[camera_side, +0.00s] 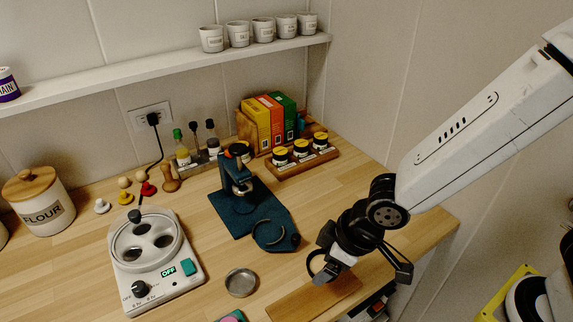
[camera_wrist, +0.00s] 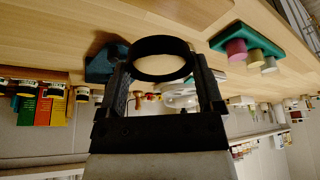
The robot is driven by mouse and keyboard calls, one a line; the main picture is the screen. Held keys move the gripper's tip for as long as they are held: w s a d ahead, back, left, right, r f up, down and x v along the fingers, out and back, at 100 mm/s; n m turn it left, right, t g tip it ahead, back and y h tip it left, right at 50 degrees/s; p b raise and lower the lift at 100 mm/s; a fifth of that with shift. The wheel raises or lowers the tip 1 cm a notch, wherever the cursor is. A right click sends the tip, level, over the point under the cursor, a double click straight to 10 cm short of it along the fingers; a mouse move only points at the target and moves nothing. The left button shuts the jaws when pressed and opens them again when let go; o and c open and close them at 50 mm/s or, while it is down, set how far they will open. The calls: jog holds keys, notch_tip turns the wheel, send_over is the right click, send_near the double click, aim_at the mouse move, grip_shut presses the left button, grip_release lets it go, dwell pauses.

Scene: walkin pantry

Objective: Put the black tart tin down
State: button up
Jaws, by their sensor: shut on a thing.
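My gripper (camera_side: 328,262) is at the right front of the counter, shut on the black tart tin (camera_side: 309,262). The tin shows as a dark ring in the side view, partly hidden by the fingers. In the wrist view, the tin (camera_wrist: 158,43) is a round black rim between the two fingers of my gripper (camera_wrist: 162,72), with pale wood seen through its middle. In the side view it appears above the counter (camera_side: 215,300), near a brown wooden board (camera_side: 300,302). I cannot tell the exact gap beneath it.
A silver round tin (camera_side: 240,283) stands left of the board. A blue press (camera_side: 235,180) with a ring-shaped part (camera_side: 270,247) is behind it. The wrist view shows a green tray (camera_wrist: 232,36) with coloured cylinders.

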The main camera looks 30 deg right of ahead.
send_over(316, 292)
jog(key=s, duration=0.1)
jog(key=shift+d+f, duration=0.15)
jog(key=shift+f, duration=0.9)
jog(key=shift+d+f, duration=0.15)
jog(key=shift+f, duration=0.85)
jog(key=shift+f, duration=0.1)
jog(key=shift+f, duration=1.9)
jog(key=shift+f, duration=0.1)
jog(key=o, duration=1)
jog(key=shift+c, duration=0.2)
jog(key=v, duration=1.2)
